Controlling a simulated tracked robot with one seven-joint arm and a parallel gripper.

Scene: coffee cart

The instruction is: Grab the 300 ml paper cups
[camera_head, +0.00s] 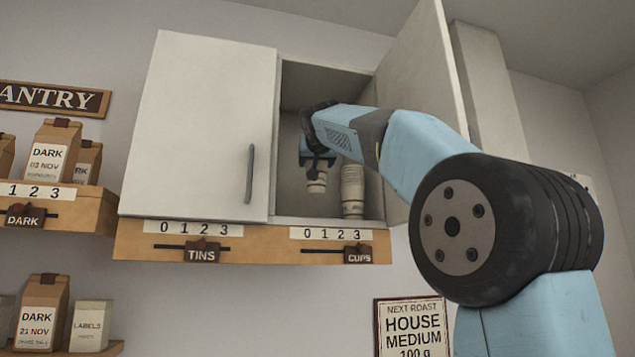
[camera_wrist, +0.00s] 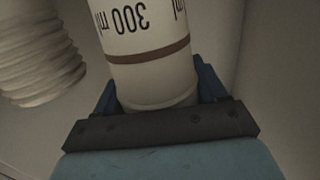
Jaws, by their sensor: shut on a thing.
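The 300 ml paper cups (camera_wrist: 148,62) fill the middle of the wrist view, pale with a brown band and the print "300 ml" upside down. My gripper (camera_wrist: 155,100) is shut on them, one finger on each side. In the head view my gripper (camera_head: 317,160) is inside the open right side of the wall cabinet, and the held cups (camera_head: 317,184) show just below it. From these frames I cannot tell whether the held cups touch the cabinet floor.
A second stack of ribbed cups (camera_head: 353,190) stands right of the held cups; it also shows in the wrist view (camera_wrist: 40,58). The right cabinet door (camera_head: 425,80) is swung open beside my arm. The left door (camera_head: 200,125) is shut. A "CUPS" label (camera_head: 358,257) sits below the opening.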

